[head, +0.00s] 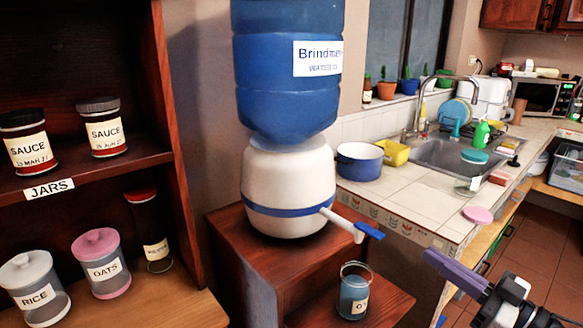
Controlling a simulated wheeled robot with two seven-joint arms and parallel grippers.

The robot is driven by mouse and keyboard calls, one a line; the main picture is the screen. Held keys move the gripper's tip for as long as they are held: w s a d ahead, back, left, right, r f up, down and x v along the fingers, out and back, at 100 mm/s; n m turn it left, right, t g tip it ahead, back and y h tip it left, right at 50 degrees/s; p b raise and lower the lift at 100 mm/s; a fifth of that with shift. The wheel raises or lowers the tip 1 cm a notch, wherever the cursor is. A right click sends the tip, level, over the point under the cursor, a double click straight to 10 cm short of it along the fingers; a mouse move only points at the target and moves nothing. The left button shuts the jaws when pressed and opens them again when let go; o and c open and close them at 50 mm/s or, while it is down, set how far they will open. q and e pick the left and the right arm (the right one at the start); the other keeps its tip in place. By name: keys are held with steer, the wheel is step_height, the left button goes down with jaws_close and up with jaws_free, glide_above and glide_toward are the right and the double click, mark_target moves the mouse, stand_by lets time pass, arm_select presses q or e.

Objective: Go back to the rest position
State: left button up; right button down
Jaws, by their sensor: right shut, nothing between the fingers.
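My right gripper (432,258) reaches in from the lower right corner, with purple fingers and a black and white wrist. It is shut and empty. Its fingers point up and left, in front of the counter's front edge and apart from the jars and the water dispenser in the picture. My left gripper is not in view.
A jar shelf (110,166) is at left. The tiled counter (400,195) holds a blue pot (359,163) and a sink (440,152).

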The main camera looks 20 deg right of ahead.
steer(key=s+a+f+m+g+h, duration=0.2)
steer(key=a+f+h, duration=0.1)
steer(key=f, duration=0.8)
steer(key=s+a+f+m+g+h, duration=0.2)
steer(key=s+a+f+h, duration=0.15)
steer(key=f, duration=0.75)
steer(key=s+a+f+n+g+y, duration=0.1)
steer(key=s+a+f+g, duration=0.2)
steer(key=a+f, duration=0.3)
steer(key=s+a+f+n+g+y, duration=0.1)
steer(key=s+a+f+g, duration=0.2)
steer(key=a, duration=1.1)
step_height(320, 180, down, 3)
steer(key=shift+s+f, duration=0.2)
steer(key=shift+s, duration=0.75)
steer(key=shift+y, duration=0.25)
